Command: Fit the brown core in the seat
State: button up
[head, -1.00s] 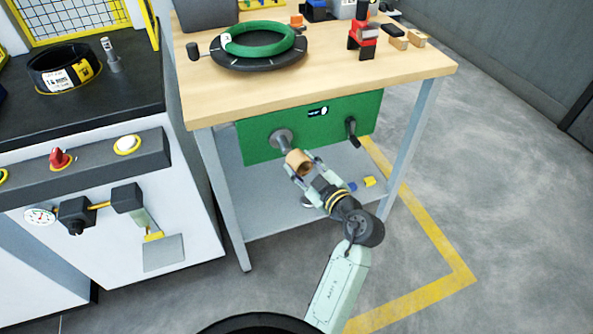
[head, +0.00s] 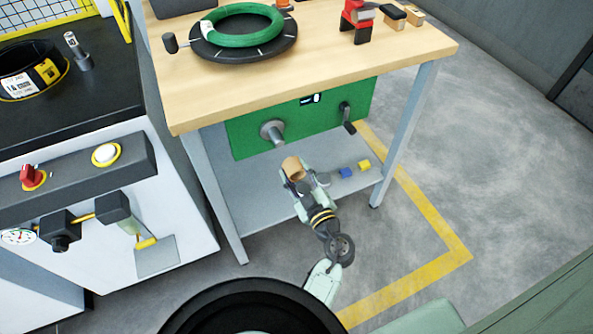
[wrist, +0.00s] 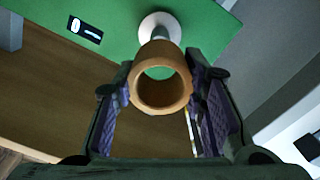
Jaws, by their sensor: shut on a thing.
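The brown core (head: 293,167) is a short hollow tube held between the fingers of my gripper (head: 306,181). In the wrist view the core (wrist: 160,52) shows its open end, gripped on both sides by the purple finger pads. A grey round spindle with a flange (head: 272,132) sticks out from the green panel (head: 240,143) under the bench top; it looks like the seat. The spindle also shows behind the core in the wrist view (wrist: 160,20). In the head view the core is below and right of the spindle, apart from it.
A crank handle (head: 346,117) sticks out of the panel at the right. The grey lower shelf (head: 262,215) holds a blue block (head: 345,173) and a yellow block (head: 364,165). The bench leg (head: 216,195) stands at the left. Floor at the right is free.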

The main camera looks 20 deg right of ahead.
aim_at(281, 144)
jog(key=shift+r+p, duration=0.25)
jog(key=shift+p, duration=0.15)
jog(key=shift+w+a+f+p, duration=0.1)
jog(key=shift+w+p, duration=0.4)
jog(key=shift+w, duration=1)
jog(key=shift+w+f+p, duration=0.1)
jog(key=shift+w+p, duration=0.4)
jog(key=shift+w, duration=0.95)
jog(key=shift+p, duration=1.6)
jog(key=shift+w+a+p, duration=0.1)
jog(key=shift+w+p, duration=0.6)
jog(key=shift+w, duration=2.9)
jog(key=o, duration=1.2)
jog(key=shift+s, duration=0.1)
